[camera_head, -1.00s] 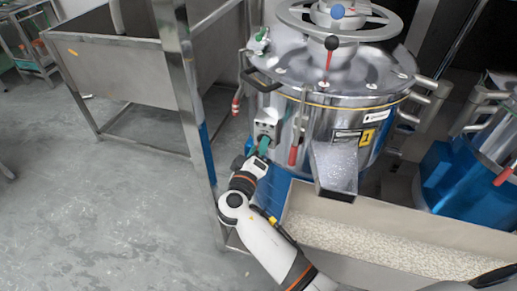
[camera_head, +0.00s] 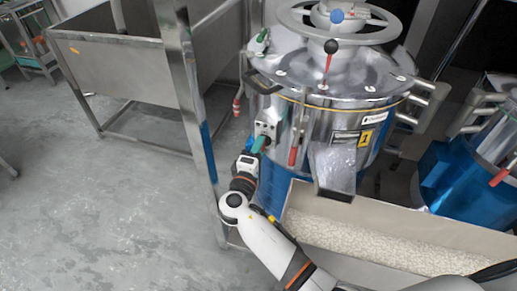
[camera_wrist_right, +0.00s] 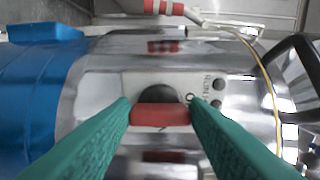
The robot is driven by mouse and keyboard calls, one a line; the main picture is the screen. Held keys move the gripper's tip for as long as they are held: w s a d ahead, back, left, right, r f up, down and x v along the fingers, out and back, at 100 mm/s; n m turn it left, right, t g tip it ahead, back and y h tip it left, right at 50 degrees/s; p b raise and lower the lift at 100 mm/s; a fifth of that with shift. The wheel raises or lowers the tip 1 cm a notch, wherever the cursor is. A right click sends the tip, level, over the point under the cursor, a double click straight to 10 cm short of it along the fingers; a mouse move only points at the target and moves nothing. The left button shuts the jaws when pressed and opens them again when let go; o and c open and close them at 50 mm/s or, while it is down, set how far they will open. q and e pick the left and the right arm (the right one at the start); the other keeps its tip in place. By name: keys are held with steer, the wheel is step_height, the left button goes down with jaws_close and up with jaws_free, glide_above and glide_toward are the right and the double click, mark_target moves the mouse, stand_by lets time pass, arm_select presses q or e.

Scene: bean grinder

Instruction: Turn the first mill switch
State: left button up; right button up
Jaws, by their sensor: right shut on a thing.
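The first mill (camera_head: 345,120) is a round steel drum with a yellow "1" label and a blue base. Its switch panel (camera_head: 266,126) is on the left side of the drum. My right gripper (camera_head: 260,143) is at this panel, with its green fingers against the lower part. In the right wrist view, the switch (camera_wrist_right: 160,115) is a red bar on a black round knob. The green fingertips of my right gripper (camera_wrist_right: 161,112) are closed on both ends of the red bar. Lettering is beside the knob. My left gripper is not in view.
A steel trough of pale grains (camera_head: 385,245) stands in front of the mill, below its chute (camera_head: 335,168). A steel post (camera_head: 188,110) and a large sink (camera_head: 105,60) are to the left. A second mill (camera_head: 485,160) is at the right. The floor at left is clear.

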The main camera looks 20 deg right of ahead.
steer(key=shift+f, duration=0.1)
stand_by(0.3)
steer(key=o, duration=1)
steer(key=b+v, duration=0.2)
steer(key=v, duration=1)
steer(key=shift+a, duration=0.1)
